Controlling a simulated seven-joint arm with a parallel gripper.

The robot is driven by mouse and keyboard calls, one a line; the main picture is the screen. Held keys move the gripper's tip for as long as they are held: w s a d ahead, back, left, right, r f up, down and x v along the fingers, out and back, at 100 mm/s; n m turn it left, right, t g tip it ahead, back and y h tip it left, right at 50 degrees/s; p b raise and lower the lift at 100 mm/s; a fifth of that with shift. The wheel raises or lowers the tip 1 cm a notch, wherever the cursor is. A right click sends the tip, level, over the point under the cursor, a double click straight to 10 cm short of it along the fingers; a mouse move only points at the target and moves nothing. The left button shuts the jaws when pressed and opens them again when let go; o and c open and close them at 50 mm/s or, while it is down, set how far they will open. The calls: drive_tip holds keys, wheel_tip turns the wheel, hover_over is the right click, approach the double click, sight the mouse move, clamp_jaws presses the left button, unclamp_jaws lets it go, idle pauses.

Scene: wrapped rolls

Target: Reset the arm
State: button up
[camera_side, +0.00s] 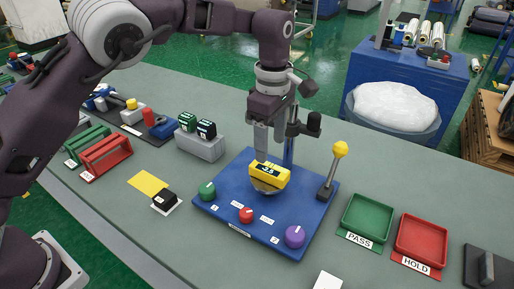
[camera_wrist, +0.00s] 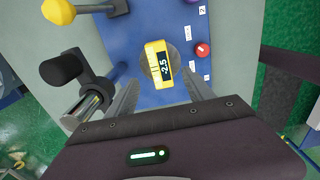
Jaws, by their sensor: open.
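My gripper (camera_side: 268,143) is open and points down over the blue board (camera_side: 222,205). A yellow block with a dark display (camera_side: 270,175) sits on a round metal disc on that board, just below my fingertips. In the wrist view the yellow block (camera_wrist: 157,62) shows between and beyond the open fingers, and its display seems to read "-2.5". The fingers appear apart from it, though the exact gap is hard to tell. Nothing is held.
The board carries green (camera_side: 207,190), red (camera_side: 246,215) and purple (camera_side: 295,236) knobs, and a yellow-topped lever (camera_side: 339,150). Green PASS (camera_side: 368,216) and red HOLD (camera_side: 421,237) trays stand right. A grey block with two dark-topped items (camera_side: 200,145) stands left.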

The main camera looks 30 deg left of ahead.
drive_tip(key=s+a+r+m+t+h, duration=0.1)
drive_tip(key=s+a+r+m, duration=0.2)
drive_tip(key=s+a+r, duration=0.3)
drive_tip(key=s+a+r+m+t+h, duration=0.1)
drive_tip(key=s+a+r+m, duration=0.3)
drive_tip(key=r, duration=0.4)
drive_tip(key=s+a+f+m+t+y, duration=0.1)
drive_tip(key=s+m, duration=0.4)
drive_tip(key=s, duration=0.6)
drive_tip(key=s+a+f+m+t+y, duration=0.1)
drive_tip(key=s+a+m, duration=0.3)
drive_tip(key=s, duration=0.7)
drive_tip(key=shift+s+a+f+m+t, duration=0.25)
drive_tip(key=shift+f+m+t, duration=0.3)
drive_tip(key=shift+m+t, duration=0.35)
drive_tip(key=shift+w, duration=0.1)
drive_tip(key=shift+c, duration=0.4)
